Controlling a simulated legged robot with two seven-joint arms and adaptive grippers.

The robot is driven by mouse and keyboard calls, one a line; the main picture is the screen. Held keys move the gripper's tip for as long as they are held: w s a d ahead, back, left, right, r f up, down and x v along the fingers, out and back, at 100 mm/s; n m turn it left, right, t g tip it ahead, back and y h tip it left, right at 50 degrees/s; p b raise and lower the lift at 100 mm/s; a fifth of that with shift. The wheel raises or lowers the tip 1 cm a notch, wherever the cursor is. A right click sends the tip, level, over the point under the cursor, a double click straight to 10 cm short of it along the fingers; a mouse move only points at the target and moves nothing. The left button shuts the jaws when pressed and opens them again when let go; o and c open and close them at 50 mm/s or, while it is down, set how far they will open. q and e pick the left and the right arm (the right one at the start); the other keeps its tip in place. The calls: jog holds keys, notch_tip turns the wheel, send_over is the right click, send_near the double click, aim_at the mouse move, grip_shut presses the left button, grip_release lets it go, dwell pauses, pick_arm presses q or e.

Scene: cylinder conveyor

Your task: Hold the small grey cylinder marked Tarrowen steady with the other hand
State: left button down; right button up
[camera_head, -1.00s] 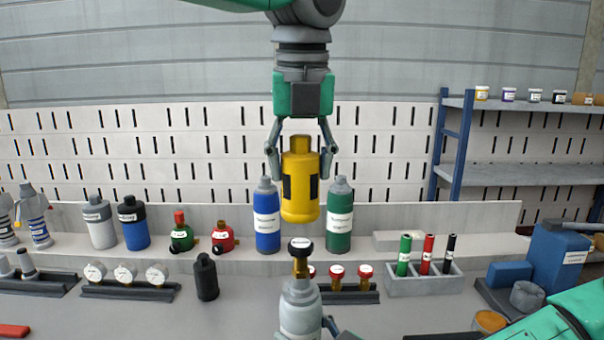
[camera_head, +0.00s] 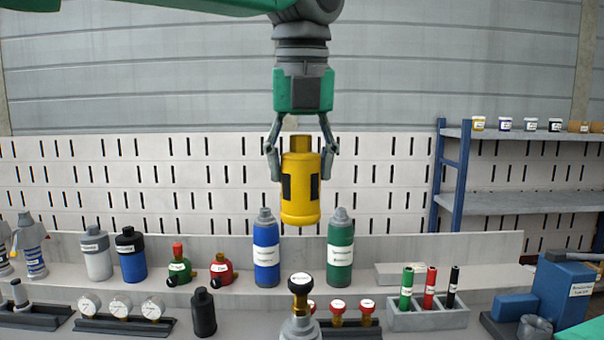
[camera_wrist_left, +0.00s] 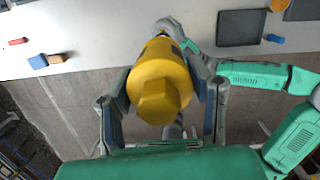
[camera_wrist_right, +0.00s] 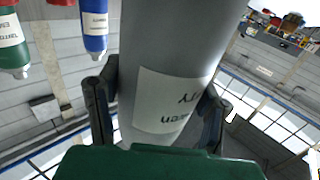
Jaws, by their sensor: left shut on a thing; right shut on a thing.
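My left gripper (camera_head: 300,155) hangs down from the top of the head view, shut on a yellow cylinder (camera_head: 300,205) with dark patches. It holds the cylinder upright in the air, and the left wrist view shows its yellow top end (camera_wrist_left: 160,95). The grey cylinder (camera_head: 300,328) stands below it at the bottom edge of the head view. A brass valve with a black knob (camera_head: 301,283) tops it, apart from the yellow cylinder. In the right wrist view my right gripper (camera_wrist_right: 155,105) is shut on the grey cylinder (camera_wrist_right: 170,40); its label is upside down and partly cut off.
A blue bottle (camera_head: 266,250) and a green bottle (camera_head: 340,250) stand on the ledge behind. Gauges (camera_head: 120,306), a black bottle (camera_head: 204,312) and a rack of coloured tubes (camera_head: 428,318) stand around. A blue vise (camera_head: 562,290) is at the right.

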jog(key=o, duration=1.4)
jog(key=v, duration=1.2)
pick_arm(q)
jog(key=shift+r+p, duration=0.3)
jog(key=shift+p, duration=0.05)
notch_tip(320, 180, up, 5)
jog(key=p, duration=0.6)
jog(key=shift+f+p, duration=0.2)
jog(key=shift+p, duration=0.1)
pick_arm(e)
notch_tip(320, 180, up, 7)
jog(key=shift+w+r, duration=0.1)
pick_arm(q)
jog(key=shift+f, duration=0.1)
